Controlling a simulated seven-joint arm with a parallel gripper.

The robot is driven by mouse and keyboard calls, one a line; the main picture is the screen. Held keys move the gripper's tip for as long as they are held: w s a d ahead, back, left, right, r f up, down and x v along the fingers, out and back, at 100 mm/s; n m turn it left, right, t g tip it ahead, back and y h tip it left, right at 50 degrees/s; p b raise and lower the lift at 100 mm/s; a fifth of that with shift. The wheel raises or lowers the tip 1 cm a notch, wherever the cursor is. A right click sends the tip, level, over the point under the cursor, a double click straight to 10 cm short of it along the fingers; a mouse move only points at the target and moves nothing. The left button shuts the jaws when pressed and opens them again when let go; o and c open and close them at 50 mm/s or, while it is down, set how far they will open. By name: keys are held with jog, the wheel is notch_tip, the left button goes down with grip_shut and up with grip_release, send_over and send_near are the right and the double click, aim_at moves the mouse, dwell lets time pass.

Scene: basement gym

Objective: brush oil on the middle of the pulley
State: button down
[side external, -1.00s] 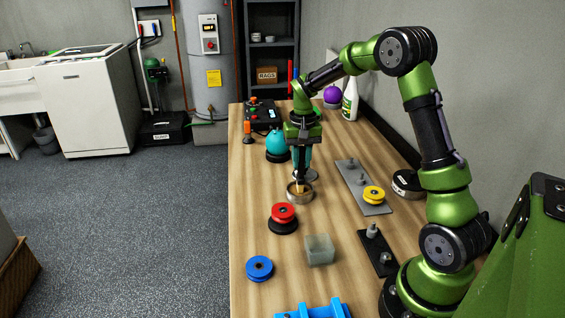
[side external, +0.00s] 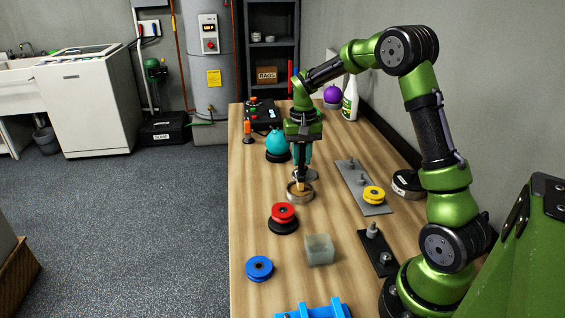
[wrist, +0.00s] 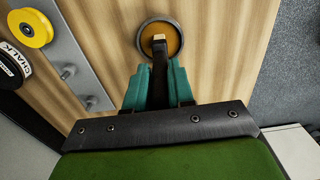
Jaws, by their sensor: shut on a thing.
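My gripper (wrist: 159,88), with teal fingers, is shut on a dark-handled brush (wrist: 159,60) and points down. The brush's pale tip is over or in a round metal tin (side external: 300,197) of amber oil; I cannot tell how deep. The tin also shows in the wrist view (wrist: 140,37). A red pulley (side external: 283,212) sits on a black round base in front of the tin. A blue pulley (side external: 259,268) lies nearer the camera. A yellow pulley (side external: 374,194) sits on a grey plate (side external: 352,178) with posts, and shows in the wrist view (wrist: 30,27).
A translucent block (side external: 319,250) and a black plate with posts (side external: 378,252) stand nearer the camera. A teal rounded object (side external: 277,144), a control box (side external: 263,115) and a white bottle (side external: 350,98) are farther back. A chalk tin (side external: 407,184) is near the wall.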

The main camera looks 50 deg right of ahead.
aim_at(302, 143)
jog(key=shift+r, duration=3)
jog(key=s+a+r+n, duration=0.1)
jog(key=s+a+n, duration=0.3)
jog(key=a+n, duration=0.9)
notch_tip(302, 143, up, 3)
jog(key=d+m, duration=0.2)
jog(key=m, duration=0.3)
jog(key=shift+w+a+f, duration=0.8)
jog(key=shift+a+f, duration=1.2)
jog(key=shift+f, duration=2.05)
jog(key=s+d+r, duration=0.1)
jog(key=d+r, duration=0.3)
jog(key=r, duration=0.4)
jog(key=shift+r+n, duration=0.1)
jog(key=shift+n, duration=0.2)
